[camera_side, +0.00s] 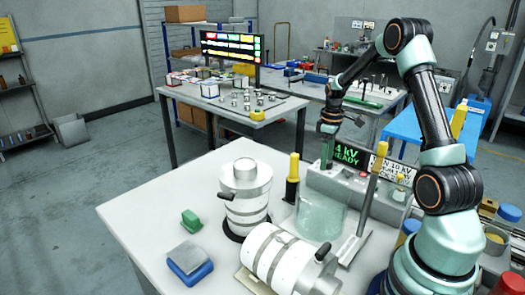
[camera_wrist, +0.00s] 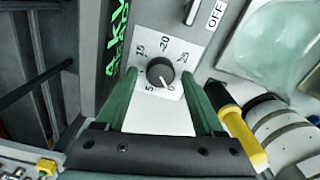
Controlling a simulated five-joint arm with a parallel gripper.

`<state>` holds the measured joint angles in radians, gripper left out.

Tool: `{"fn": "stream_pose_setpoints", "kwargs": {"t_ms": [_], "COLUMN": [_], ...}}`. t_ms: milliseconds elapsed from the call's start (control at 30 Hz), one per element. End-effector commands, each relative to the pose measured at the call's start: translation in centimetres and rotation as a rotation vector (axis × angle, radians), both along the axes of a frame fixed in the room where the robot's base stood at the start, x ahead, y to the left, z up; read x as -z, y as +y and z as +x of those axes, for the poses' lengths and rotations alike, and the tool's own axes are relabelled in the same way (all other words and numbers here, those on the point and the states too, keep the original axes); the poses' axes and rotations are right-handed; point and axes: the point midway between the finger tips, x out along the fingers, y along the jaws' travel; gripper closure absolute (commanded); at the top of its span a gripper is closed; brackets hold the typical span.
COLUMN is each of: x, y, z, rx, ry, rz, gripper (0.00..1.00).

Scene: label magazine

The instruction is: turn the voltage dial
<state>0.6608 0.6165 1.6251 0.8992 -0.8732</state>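The voltage dial (camera_wrist: 160,72) is a round dark knob on a white scale plate with printed numbers, in the middle of the wrist view. Its light pointer mark is toward the lower right, near the low end of the scale. My gripper (camera_wrist: 159,78) is open, with one green finger left of the dial and one right. I cannot tell whether the fingertips touch the knob. In the side view my gripper (camera_side: 328,150) is over the control box (camera_side: 395,205), and the dial is hidden there. A green display (camera_side: 345,152) reads about "4 kV READY".
A switch lever (camera_wrist: 193,12) with an "OFF" label is above the dial. A yellow-and-black handle (camera_wrist: 243,135) is close to the right finger. A clear cover (camera_side: 321,212), white cylinders (camera_side: 245,190) and a green block (camera_side: 191,220) are on the table. The table's left part is mostly clear.

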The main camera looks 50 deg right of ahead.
Motion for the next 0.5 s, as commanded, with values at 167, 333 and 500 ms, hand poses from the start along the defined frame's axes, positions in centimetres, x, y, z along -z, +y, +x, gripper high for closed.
{"fn": "stream_pose_setpoints", "kwargs": {"t_ms": [167,333,500], "x": [0.1,0.0,-1.8], "y": [0.0,0.0,0.0], "z": [0.0,0.0,0.1], "rx": [0.000,0.001,0.001], "ry": [0.000,0.000,-0.003], "rz": [0.000,0.000,-0.003], "gripper": [0.26,0.26,0.26]}}
